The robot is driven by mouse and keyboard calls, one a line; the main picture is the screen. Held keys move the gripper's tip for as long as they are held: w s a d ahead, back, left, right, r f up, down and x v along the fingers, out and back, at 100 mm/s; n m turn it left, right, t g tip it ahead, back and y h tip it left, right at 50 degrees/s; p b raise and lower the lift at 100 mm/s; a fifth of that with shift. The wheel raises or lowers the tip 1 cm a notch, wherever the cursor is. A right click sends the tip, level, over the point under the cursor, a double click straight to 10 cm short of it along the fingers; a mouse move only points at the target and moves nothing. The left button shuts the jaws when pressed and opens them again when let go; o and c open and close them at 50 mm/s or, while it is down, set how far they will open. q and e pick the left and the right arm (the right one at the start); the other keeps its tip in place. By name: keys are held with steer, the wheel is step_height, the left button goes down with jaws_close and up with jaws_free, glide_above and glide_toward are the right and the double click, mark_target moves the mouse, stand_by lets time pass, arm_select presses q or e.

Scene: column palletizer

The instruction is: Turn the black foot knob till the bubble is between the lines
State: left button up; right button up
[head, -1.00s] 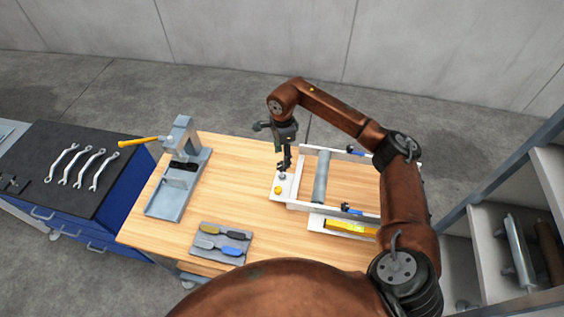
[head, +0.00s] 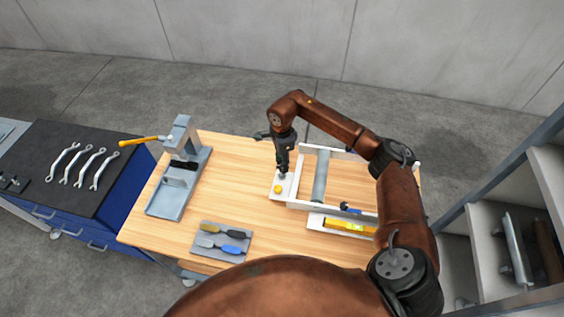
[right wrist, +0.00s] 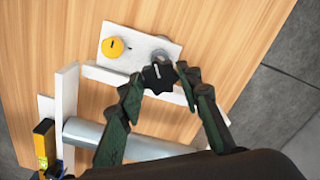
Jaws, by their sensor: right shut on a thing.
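The black foot knob (right wrist: 159,77) is lobed with a light mark and sits at the edge of a white plate (right wrist: 140,42). My right gripper (right wrist: 160,84) is shut on it, one dark green finger on each side. In the head view my right gripper (head: 282,168) points down and hides the knob. The yellow spirit level (head: 350,227) lies along the near side of the white roller frame (head: 300,205). It also shows at the left of the right wrist view (right wrist: 42,145). Its bubble is too small to read. My left gripper is out of view.
A yellow knob (head: 278,189) sits on the plate beside the black one. A grey roller (head: 321,177) crosses the frame. A grey press (head: 180,175) and a tool tray (head: 222,256) stand to the left. Bare wood lies between them.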

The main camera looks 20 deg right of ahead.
steer(key=c, duration=0.5)
steer(key=shift+w+d+f+m+b, duration=0.1)
steer(key=shift+m+b, duration=0.7)
steer(key=shift+m, duration=0.1)
steer(key=shift+m+b, duration=0.35)
steer(key=shift+m, duration=0.45)
steer(key=o, duration=1.1)
steer(key=shift+o, duration=0.2)
step_height(320, 180, up, 12)
